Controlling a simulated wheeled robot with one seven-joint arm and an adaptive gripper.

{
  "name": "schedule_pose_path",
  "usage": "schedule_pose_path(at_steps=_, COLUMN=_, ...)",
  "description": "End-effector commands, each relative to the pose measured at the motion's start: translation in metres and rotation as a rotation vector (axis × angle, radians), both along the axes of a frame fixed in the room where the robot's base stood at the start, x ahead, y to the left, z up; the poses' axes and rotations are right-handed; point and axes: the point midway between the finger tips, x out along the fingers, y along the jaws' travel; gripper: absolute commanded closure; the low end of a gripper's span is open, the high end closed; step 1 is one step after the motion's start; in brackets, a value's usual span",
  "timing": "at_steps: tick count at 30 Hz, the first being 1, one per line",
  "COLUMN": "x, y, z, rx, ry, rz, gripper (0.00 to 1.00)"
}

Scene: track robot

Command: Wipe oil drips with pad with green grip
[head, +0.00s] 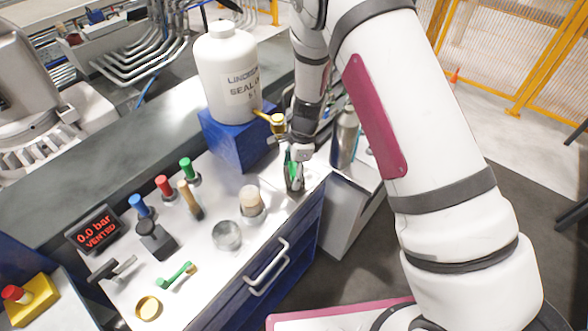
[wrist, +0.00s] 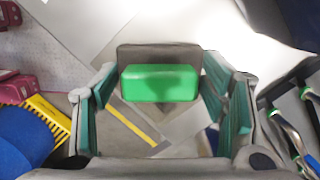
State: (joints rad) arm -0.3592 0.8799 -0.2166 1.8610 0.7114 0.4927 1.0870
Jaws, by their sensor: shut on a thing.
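My gripper (wrist: 160,100) is shut on the pad with the green grip. In the wrist view the green grip (wrist: 160,83) lies between the teal finger pads, with the dark grey pad (wrist: 158,54) around it. In the head view my gripper (head: 295,168) is at the right end of the white bench top, below the brass tap (head: 275,123) of the white seal oil jug (head: 228,75). A bit of green shows at the fingers there. The pad's underside is hidden, and I cannot make out any oil drips.
The jug stands on a blue block (head: 238,140). The white bench top (head: 205,265) holds a glass dish (head: 227,235), a beige-topped jar (head: 251,200), coloured-handled tools and a green-handled brush (head: 176,276). A metal flask (head: 345,135) stands right of my gripper. A yellow-bristled brush (wrist: 45,120) shows in the wrist view.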

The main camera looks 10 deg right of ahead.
Motion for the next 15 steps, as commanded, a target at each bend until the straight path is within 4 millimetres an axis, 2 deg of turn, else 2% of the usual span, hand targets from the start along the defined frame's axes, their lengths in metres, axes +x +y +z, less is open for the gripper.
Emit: schedule_pose_path(at_steps=15, x=-0.0008, y=-0.0007, z=-0.0068, rx=0.000, ry=0.000, rz=-0.001, gripper=0.66)
